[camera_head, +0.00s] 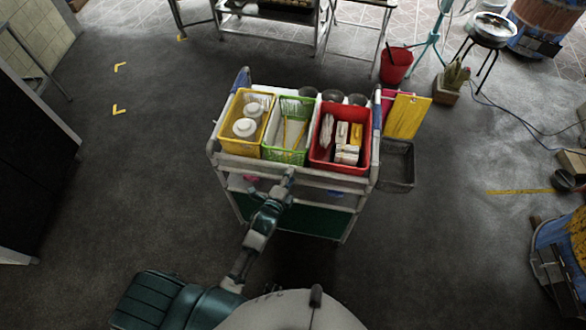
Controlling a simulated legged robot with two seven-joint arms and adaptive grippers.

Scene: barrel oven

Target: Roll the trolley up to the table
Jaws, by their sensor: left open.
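The trolley (222,160) stands ahead of me in the middle of the head view. It is a pale cart with a yellow basket (229,145), a green basket (285,155) and a red basket (340,166) on top. My left gripper (289,174) is open at the trolley's near top edge, below the green basket. I cannot tell whether it touches the rail. A metal-framed table (318,43) stands at the top edge, beyond the trolley, partly cut off. My right gripper is not in view.
A red bucket (396,66), a potted cactus (447,92) and a round stool (491,29) stand at the upper right. Yellow floor marks (119,110) lie at the left. A dark cabinet (30,160) fills the left edge. Grey floor around the trolley is mostly clear.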

